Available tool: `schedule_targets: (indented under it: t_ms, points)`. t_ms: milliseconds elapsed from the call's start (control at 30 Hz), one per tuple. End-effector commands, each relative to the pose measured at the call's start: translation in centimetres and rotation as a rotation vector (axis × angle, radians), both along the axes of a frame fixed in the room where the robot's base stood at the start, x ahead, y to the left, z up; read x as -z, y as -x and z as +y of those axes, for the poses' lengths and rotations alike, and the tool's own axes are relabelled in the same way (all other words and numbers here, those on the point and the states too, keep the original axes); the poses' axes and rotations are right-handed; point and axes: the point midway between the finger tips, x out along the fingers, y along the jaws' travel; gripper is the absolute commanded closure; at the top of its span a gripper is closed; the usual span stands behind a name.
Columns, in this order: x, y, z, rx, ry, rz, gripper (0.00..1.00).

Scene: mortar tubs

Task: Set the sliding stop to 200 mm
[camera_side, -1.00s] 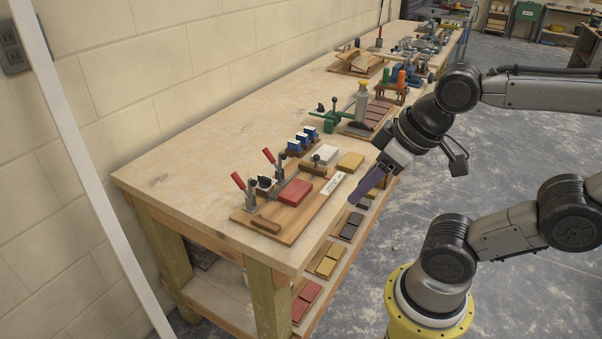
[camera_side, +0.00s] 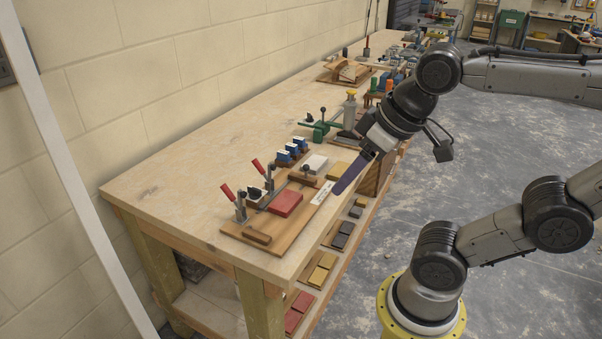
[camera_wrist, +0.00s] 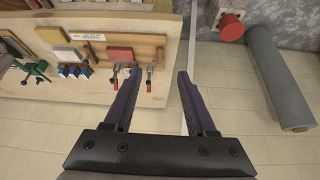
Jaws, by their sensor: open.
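A wooden jig board (camera_side: 262,236) lies on the near end of the bench with a white label strip (camera_side: 322,193) along its front edge. A wooden block with a dark knob (camera_side: 304,179), which looks like the sliding stop, sits toward its far end; it also appears as an orange-brown bar in the wrist view (camera_wrist: 88,37). A red block (camera_side: 285,204) lies on the board beside two red-handled clamps (camera_side: 257,165). My gripper (camera_side: 337,190), with purple fingers, is open and empty above the board's front edge. The wrist view (camera_wrist: 160,75) shows its fingers apart. The scale's numbers are unreadable.
A white block (camera_side: 315,163) and a yellow block (camera_side: 338,170) lie beyond the stop. Blue-and-white clamps (camera_side: 290,152) and a green tool (camera_side: 318,128) stand behind. The bench's back left is clear. A grey roll (camera_wrist: 279,78) lies off the bench.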

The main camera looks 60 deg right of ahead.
Motion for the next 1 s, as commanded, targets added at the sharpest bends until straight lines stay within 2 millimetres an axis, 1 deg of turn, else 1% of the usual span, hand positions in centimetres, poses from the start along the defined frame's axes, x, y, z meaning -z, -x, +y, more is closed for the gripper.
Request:
schedule_targets:
  t_ms: [33,100,167,200,267,333,467,500,567,600,667,733,800,900,1000]
  points:
    - [-1.3,-1.3,-0.4,0.022,0.005,0.011,0.44]
    - [-2.9,-3.2,-1.3,0.061,0.014,0.034,0.44]
    - [-4.0,-5.0,-2.1,0.097,0.021,0.058,0.44]
    - [-4.6,-6.2,-2.8,0.123,0.025,0.075,0.44]
    - [-5.3,-8.1,-3.9,0.161,0.034,0.105,0.44]
    - [-5.8,-10.4,-5.4,0.209,0.039,0.139,0.44]
    - [-5.7,-14.7,-8.7,0.296,0.050,0.209,0.44]
    - [-5.5,-15.9,-9.8,0.322,0.052,0.230,0.44]
    - [-4.8,-17.7,-11.6,0.362,0.056,0.263,0.44]
    - [-4.2,-18.7,-12.8,0.386,0.057,0.285,0.44]
    - [-3.0,-20.3,-14.8,0.423,0.057,0.322,0.44]
    - [-1.4,-21.8,-17.1,0.463,0.056,0.362,0.44]
    - [0.5,-22.9,-19.2,0.496,0.053,0.402,0.44]
    - [3.2,-23.9,-21.6,0.532,0.045,0.450,0.44]
    - [5.5,-24.0,-23.2,0.555,0.033,0.493,0.44]
